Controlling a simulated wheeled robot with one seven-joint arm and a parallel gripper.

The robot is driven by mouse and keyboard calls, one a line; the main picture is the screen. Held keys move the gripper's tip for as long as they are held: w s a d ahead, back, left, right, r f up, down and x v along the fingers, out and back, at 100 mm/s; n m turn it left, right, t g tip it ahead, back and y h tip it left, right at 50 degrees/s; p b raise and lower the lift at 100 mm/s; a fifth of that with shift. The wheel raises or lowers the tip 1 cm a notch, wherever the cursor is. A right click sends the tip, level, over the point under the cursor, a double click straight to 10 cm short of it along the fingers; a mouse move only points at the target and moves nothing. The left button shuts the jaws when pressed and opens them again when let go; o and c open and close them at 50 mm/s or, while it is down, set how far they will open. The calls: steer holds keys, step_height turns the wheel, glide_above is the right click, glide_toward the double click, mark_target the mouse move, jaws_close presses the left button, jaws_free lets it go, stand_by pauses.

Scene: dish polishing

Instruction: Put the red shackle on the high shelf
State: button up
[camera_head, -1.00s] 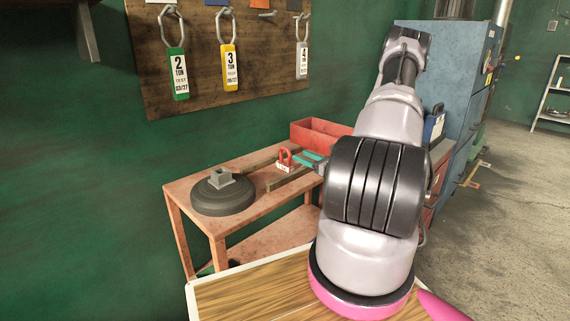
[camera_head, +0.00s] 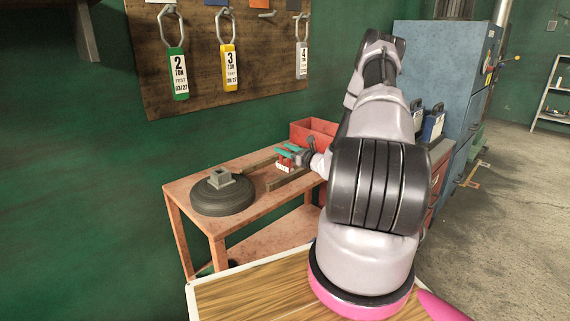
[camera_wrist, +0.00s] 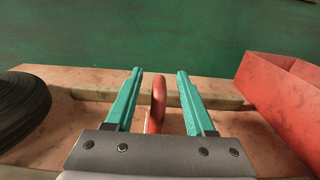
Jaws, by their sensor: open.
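The red shackle (camera_head: 282,161) stands on the small pinkish-red table (camera_head: 250,204) against the green wall, a white tag at its foot. In the wrist view the red shackle (camera_wrist: 158,98) is upright between the two teal fingers of my gripper (camera_wrist: 160,76). The fingers are open, with a visible gap on each side of it. In the head view my gripper (camera_head: 290,151) partly covers the shackle. A dark high shelf (camera_head: 40,14) with a bracket shows at the top left, cut off by the picture edge.
A round dark weight (camera_head: 222,198) stands left of the shackle. A red bin (camera_head: 310,131) stands close on the right. Wooden bars (camera_head: 289,181) lie on the table. Tagged links hang on a wooden board (camera_head: 203,75) above. A blue cabinet (camera_head: 450,75) stands at right.

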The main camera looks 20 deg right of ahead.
jaws_close()
stand_by(1.4)
